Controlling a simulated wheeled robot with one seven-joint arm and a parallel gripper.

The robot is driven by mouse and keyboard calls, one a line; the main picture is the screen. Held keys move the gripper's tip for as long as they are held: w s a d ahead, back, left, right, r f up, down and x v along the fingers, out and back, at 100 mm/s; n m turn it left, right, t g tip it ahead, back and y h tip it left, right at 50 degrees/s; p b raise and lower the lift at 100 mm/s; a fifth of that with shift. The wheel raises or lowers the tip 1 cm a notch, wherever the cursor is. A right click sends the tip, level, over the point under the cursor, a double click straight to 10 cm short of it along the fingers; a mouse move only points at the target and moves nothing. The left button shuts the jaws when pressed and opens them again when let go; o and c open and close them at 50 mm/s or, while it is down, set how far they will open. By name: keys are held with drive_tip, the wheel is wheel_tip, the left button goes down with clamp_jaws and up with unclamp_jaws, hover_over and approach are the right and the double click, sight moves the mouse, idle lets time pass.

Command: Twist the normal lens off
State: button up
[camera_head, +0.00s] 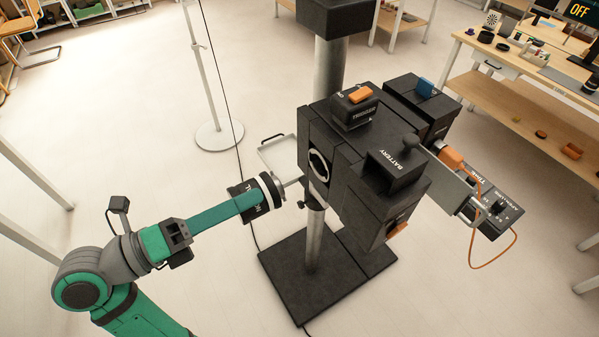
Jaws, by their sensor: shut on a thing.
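The black camera (345,145) stands on a metal post with a dark square base. Its round, pale-rimmed lens mount (319,166) faces left and is uncovered. My gripper (244,204) reaches in from the lower left and is shut on a lens (269,190), a black cylinder with a white band and partly hidden lettering. The lens is to the left of the mount, with a visible gap between them. Its rear end points toward the camera. The fingers cover part of its barrel, and I cannot read its label fully.
A small pale tray (279,158) juts out on the camera's left side, close behind the lens. An orange cable (474,232) hangs at the right. A slim stand (218,135) rises behind. A wooden workbench (535,95) is at the right. Floor at the lower left is clear.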

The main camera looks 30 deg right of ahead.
drive_tip(key=shift+a+m, duration=0.4)
drive_tip(key=shift+m, duration=1.55)
drive_tip(key=shift+a+m, duration=0.45)
drive_tip(key=shift+m, duration=1.55)
drive_tip(key=shift+a+m, duration=0.4)
drive_tip(key=shift+m, duration=1.55)
drive_tip(key=shift+a+f+y, duration=0.1)
drive_tip(key=shift+f+y, duration=0.2)
drive_tip(key=shift+y, duration=0.65)
drive_tip(key=shift+d+f+y, duration=0.1)
drive_tip(key=shift+f+y, duration=0.25)
drive_tip(key=shift+y, duration=0.65)
drive_tip(key=shift+a+f+y, duration=0.1)
drive_tip(key=shift+f+y, duration=0.2)
drive_tip(key=shift+y, duration=0.65)
drive_tip(key=shift+w, duration=0.15)
